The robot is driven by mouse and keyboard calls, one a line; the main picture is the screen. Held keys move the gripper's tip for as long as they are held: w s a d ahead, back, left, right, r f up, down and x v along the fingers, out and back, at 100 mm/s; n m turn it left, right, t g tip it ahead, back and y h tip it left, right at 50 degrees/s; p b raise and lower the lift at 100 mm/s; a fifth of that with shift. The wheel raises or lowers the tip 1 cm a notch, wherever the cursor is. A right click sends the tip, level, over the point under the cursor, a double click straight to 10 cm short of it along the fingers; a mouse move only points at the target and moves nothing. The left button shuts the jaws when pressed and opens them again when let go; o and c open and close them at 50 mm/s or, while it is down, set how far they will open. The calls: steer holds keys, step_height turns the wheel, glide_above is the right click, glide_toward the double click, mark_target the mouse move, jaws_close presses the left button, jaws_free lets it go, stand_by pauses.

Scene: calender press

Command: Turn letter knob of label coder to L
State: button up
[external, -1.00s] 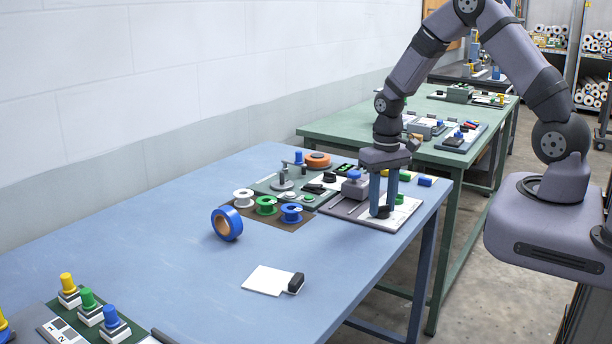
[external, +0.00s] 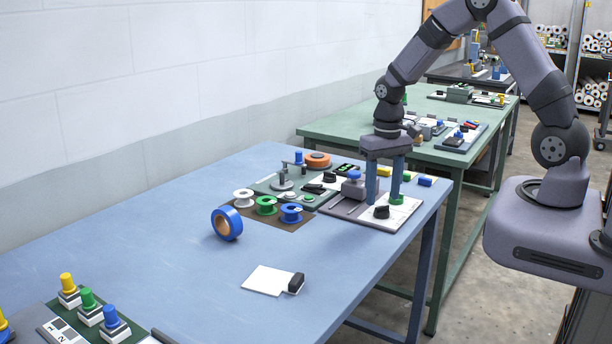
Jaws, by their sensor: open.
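A black knob (external: 382,212) sits on a white panel (external: 355,216) near the right edge of the blue table; this looks like the label coder. Its letters are too small to read, so I cannot tell where it points. My gripper (external: 384,201) is open and empty, pointing down. Its two blue-grey fingers are above and just behind the knob, clear of it. A green button (external: 397,200) on the panel is partly hidden by the right finger. A grey block with a blue top (external: 354,186) stands left of the fingers.
Left of the panel are a green board with another black knob (external: 329,177), several spools (external: 266,205) and a blue tape roll (external: 227,223). A white card with a black block (external: 294,283) lies in front. The middle of the blue table (external: 150,235) is clear.

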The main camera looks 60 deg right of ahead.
steer(key=shift+r+b, duration=0.35)
steer(key=shift+r, duration=1.75)
steer(key=shift+w+n, duration=0.2)
steer(key=shift+n, duration=0.4)
steer(key=shift+n+g, duration=0.5)
steer(key=shift+n, duration=0.2)
steer(key=s+f, duration=0.1)
steer(key=s, duration=0.1)
steer(key=s+f, duration=0.1)
steer(key=s, duration=0.1)
steer(key=s+a+f, duration=0.1)
steer(key=s, duration=0.1)
steer(key=shift+a+f, duration=0.1)
steer(key=shift+f, duration=0.1)
steer(key=s+a+r+n+t, duration=0.1)
steer(key=s+a+r+n, duration=0.2)
steer(key=s+a, duration=0.4)
steer(key=shift+s+a+r, duration=0.15)
steer(key=shift+s+r, duration=0.45)
steer(key=shift+s, duration=1.2)
